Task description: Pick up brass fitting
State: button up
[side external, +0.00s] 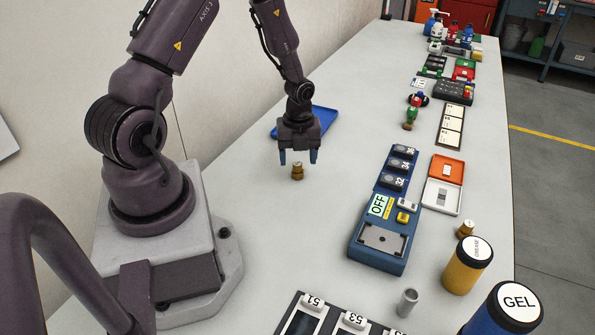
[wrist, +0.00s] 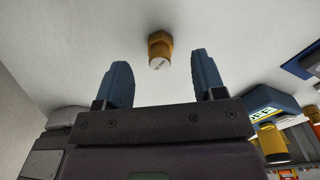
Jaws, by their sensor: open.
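A small brass fitting (side external: 297,171) stands upright on the white table, just below and in front of my gripper. In the wrist view the brass fitting (wrist: 160,48) shows at the top, beyond the fingertips and between their lines. My gripper (side external: 298,158) points down with its two blue fingers apart and nothing between them. The wrist view shows both blue fingers of my gripper (wrist: 160,75) spread wide, not touching the fitting. A second brass-coloured fitting (side external: 465,229) stands at the right, near the yellow canister.
A blue device marked OFF (side external: 370,235) lies right of the fitting. A blue tray (side external: 318,117) lies behind my gripper. A yellow canister (side external: 467,267), a GEL canister (side external: 505,312) and a grey cylinder (side external: 407,302) stand at the front right. The table around the near fitting is clear.

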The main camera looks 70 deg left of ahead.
aim_at(298, 163)
notch_tip(298, 163, down, 4)
jog(key=shift+s+d+r, duration=0.1)
jog(key=shift+d+r, duration=0.05)
jog(key=shift+r, duration=0.05)
jog(key=c, duration=1)
jog(key=shift+r, duration=0.15)
